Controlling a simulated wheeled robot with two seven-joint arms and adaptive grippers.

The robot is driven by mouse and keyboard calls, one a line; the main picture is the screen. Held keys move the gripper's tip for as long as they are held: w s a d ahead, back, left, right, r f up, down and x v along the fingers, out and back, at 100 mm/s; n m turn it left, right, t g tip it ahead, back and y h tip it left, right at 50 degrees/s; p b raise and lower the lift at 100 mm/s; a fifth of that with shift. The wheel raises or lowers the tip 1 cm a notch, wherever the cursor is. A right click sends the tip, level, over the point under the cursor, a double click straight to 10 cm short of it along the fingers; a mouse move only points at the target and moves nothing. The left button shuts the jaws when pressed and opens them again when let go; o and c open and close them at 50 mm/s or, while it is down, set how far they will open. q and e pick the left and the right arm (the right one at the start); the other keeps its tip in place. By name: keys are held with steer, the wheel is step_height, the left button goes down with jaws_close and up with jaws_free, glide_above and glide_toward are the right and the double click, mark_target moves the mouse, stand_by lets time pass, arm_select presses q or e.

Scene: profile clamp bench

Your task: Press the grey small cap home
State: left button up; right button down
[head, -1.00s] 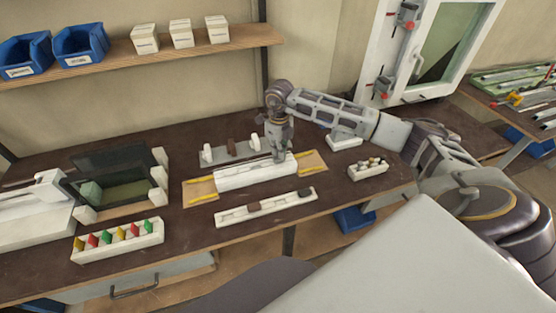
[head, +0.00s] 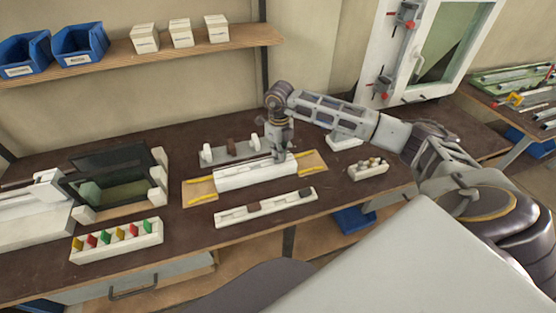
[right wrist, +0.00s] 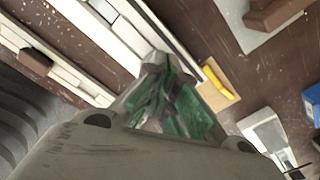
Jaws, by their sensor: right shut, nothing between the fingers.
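My right gripper (head: 278,156) is shut and points down at the white profile block (head: 240,177), near its right end. Its fingertips appear to be at the top of the block; I cannot tell whether they touch. In the right wrist view the shut fingers (right wrist: 155,60) lie over the edge of the white block. I cannot make out the grey small cap; it may be hidden by the fingers. A white holder (head: 368,169) with several small round pieces stands to the right. My left gripper is not in view.
The white block lies on a wooden board (head: 198,193) with yellow strips. A white rail (head: 290,203) with dark pieces lies in front, and a grey plate (head: 221,151) with upright pieces behind. A rack of coloured tabs (head: 117,240) stands front left. Dark bench shows between them.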

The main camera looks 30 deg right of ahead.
steer(key=shift+f, duration=0.3)
stand_by(0.5)
steer(key=shift+r+p, duration=1.7)
steer(key=shift+r, duration=1.9)
steer(key=shift+f, duration=0.1)
